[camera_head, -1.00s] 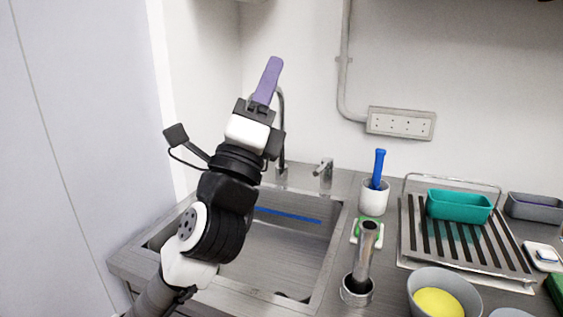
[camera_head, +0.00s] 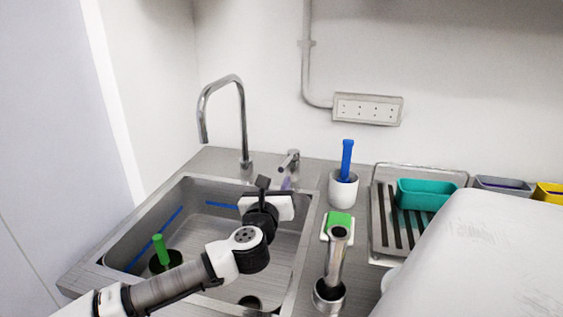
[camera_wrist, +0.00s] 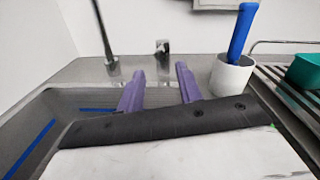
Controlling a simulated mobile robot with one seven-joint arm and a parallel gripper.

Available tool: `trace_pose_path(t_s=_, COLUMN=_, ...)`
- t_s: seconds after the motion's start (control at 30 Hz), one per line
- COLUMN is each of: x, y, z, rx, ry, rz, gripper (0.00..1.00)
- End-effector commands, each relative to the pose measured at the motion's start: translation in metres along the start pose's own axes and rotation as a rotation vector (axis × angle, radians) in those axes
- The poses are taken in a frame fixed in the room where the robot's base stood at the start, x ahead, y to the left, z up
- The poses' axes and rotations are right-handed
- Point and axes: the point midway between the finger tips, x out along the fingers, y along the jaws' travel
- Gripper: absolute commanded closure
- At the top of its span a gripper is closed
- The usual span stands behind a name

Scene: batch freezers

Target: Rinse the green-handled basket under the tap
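The green-handled basket (camera_head: 161,254) is in the left part of the steel sink (camera_head: 291,254). Its green handle sticks up from a dark round body, and the lower part is partly hidden by my arm. The curved tap (camera_head: 243,125) rises behind the sink with its spout over the left side. A tap lever (camera_head: 290,160) stands to its right. My gripper (camera_head: 286,184) is over the back right of the sink, to the right of the basket. The wrist view shows its purple fingers (camera_wrist: 160,84) spread and empty, pointing towards the tap base and lever.
A white cup (camera_head: 343,190) with a blue-handled tool stands right of the sink. In front are a green-topped sponge (camera_head: 340,224) and a steel cylinder (camera_head: 335,262). A teal tub (camera_head: 425,195) sits on a drying rack. A large pale shape covers the lower right.

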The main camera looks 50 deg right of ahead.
Motion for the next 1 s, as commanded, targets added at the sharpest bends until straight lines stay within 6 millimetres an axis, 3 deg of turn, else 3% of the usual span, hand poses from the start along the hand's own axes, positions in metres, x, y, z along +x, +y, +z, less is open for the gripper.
trace_pose_path(t_s=0.3, x=0.066, y=-0.001, z=0.003, rx=-0.001, ry=-0.001, rz=0.000, gripper=0.64)
trace_pose_path(t_s=0.5, x=0.092, y=-0.001, z=0.002, rx=-0.002, ry=-0.001, rz=-0.001, gripper=0.64)
trace_pose_path(t_s=0.97, x=0.102, y=0.000, z=0.001, rx=-0.002, ry=-0.001, rz=-0.001, gripper=0.64)
trace_pose_path(t_s=1.0, x=0.102, y=0.000, z=0.001, rx=-0.002, ry=-0.001, rz=-0.001, gripper=0.70)
